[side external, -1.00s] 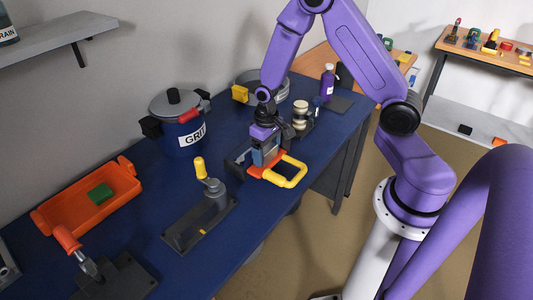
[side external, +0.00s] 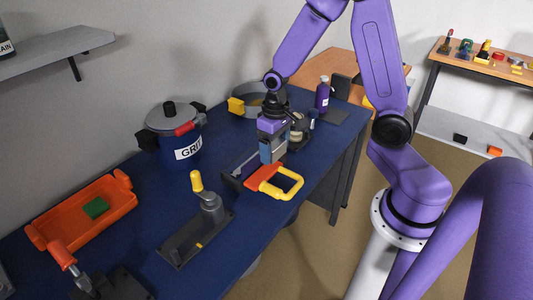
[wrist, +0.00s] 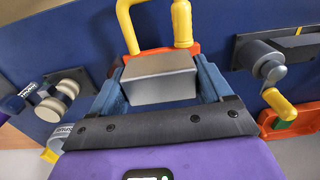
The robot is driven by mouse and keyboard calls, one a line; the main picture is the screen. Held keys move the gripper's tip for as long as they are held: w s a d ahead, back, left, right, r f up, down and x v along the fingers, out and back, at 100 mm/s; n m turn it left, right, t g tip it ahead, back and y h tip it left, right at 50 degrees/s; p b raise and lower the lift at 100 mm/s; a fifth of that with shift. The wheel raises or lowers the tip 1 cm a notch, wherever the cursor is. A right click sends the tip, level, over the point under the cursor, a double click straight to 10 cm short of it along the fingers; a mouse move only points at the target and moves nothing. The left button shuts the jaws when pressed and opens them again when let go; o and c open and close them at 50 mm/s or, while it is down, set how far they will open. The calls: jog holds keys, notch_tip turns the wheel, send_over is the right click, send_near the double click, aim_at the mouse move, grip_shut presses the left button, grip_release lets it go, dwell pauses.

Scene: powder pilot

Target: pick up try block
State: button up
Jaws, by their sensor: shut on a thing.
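The block that I take for the try block (wrist: 160,80) is plain grey with a lighter top face. It sits between the two blue fingers of my gripper (wrist: 161,88) in the wrist view, which are shut on its sides. In the side view my gripper (side external: 270,152) points down over the table, just behind an orange piece with a yellow loop handle (side external: 287,183). The fingers largely hide the block there, and its clearance from what lies below is hard to judge.
A dark grey fixture (side external: 237,168) is close beside the fingers. A lever tool with a yellow grip (side external: 208,207), a GRIT pot (side external: 172,138), an orange tray (side external: 75,228) and a purple bottle (side external: 322,95) stand on the blue table (side external: 150,200). Bare table lies left of the fixture.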

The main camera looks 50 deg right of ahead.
jog(key=s+a+r, duration=0.1)
jog(key=s+r, duration=0.3)
jog(key=s, duration=0.5)
jog(key=shift+s+r, duration=0.25)
jog(key=shift+r, duration=0.1)
jog(key=s+a+f, duration=0.5)
jog(key=s+a, duration=0.2)
jog(key=a, duration=0.1)
send_over(257, 223)
jog(key=shift+f, duration=5)
jog(key=shift+w+f, duration=0.15)
jog(key=shift+f, duration=1.2)
